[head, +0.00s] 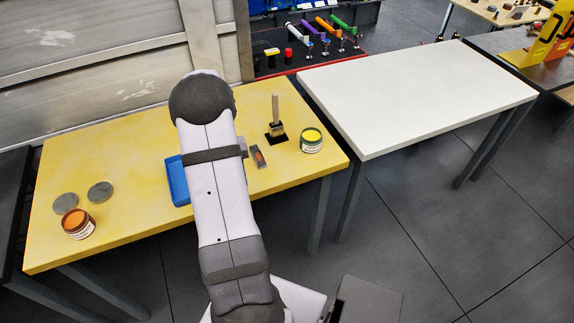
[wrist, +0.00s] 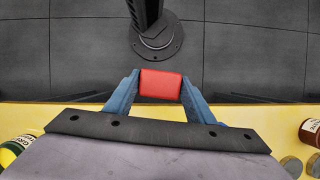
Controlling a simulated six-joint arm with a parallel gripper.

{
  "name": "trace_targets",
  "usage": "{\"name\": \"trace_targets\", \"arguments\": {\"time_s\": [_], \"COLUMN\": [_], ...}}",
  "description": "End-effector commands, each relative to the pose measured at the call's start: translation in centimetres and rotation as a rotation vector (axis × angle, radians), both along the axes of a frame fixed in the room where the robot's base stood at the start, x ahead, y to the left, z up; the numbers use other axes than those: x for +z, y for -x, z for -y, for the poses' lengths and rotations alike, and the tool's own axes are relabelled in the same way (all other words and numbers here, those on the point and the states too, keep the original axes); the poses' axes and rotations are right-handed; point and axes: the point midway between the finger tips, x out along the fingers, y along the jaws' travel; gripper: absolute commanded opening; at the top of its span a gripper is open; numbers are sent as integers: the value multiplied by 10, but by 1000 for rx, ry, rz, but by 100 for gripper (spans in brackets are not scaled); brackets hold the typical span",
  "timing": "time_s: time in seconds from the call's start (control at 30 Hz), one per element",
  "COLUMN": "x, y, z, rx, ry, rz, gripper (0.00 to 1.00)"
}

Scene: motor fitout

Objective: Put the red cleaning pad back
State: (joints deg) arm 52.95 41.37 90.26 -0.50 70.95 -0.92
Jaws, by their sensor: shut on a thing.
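The red cleaning pad (wrist: 161,86) shows in the wrist view as a red block between the two blue fingers of my gripper (wrist: 160,82). My gripper is shut on it, with one finger on each side. In that view the pad appears against the dark floor, just past the yellow table's edge; I cannot tell its height. In the head view my arm hides the gripper and the pad. A blue tray (head: 178,181) lies on the yellow table (head: 130,170), partly hidden behind my arm; its inside is mostly out of sight.
An orange paint can (head: 78,224) and two grey discs (head: 65,204) stand at the table's left. A white table (head: 415,95) is bare.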

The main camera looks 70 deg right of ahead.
Motion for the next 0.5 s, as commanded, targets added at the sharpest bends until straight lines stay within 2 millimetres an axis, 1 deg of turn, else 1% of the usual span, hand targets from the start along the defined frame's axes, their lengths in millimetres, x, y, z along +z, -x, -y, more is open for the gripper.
{"name": "trace_targets", "arguments": {"time_s": [0.03,0.1,0.17,0.23,0.3,0.4,0.5], "x": [-4,-7,-10,-13,-15,-15,-14], "y": [18,40,58,78,96,109,111], "z": [18,40,59,79,100,124,142], "rx": [-60,-118,-139,-125,-62,96,277], "ry": [0,0,2,1,2,2,2], "rz": [0,0,-1,-1,-1,-1,-2], "gripper": [25,25,25,25,25,25,25]}}
